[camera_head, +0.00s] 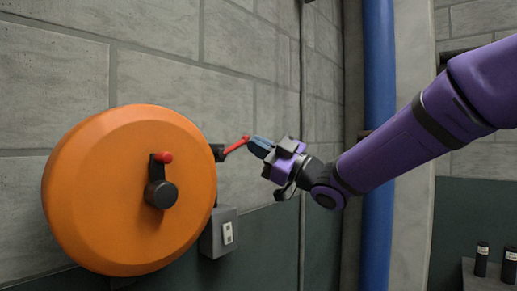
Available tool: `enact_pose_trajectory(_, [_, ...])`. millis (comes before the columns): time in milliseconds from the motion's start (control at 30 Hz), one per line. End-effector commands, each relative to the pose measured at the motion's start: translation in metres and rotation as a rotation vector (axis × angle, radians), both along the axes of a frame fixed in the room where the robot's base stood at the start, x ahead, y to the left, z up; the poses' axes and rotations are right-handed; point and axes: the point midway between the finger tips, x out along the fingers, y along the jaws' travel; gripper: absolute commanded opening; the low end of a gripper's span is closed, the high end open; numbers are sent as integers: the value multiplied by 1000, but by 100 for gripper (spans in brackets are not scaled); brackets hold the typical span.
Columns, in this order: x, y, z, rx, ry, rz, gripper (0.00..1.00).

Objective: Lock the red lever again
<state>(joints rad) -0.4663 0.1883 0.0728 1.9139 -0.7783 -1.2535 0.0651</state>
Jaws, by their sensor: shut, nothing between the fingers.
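The red lever (236,146) sticks out to the right from a dark mount (217,152) at the right edge of the round orange housing (90,200). It slants up toward its right end. My gripper (252,143) comes in from the right with its blue-grey fingers shut and empty. The fingertips are at the lever's outer end; I cannot tell whether they touch it. My purple arm reaches in from the upper right.
A dark crank with a red knob (163,157) is on the housing's front. A grey switch box (219,235) is on the wall below the lever. A blue pipe (378,230) runs vertically behind my arm. Dark canisters (481,259) stand at the lower right.

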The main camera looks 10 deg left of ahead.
Motion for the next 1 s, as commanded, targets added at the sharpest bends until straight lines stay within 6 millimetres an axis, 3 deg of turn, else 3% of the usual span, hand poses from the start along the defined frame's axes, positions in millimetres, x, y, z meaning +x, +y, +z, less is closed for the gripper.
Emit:
enact_pose_trajectory(367, [-3, 1, 12, -66, -118, 0, 0])
enact_pose_trajectory(1000, [-26, 15, 51, -366, -628, 1, 0])
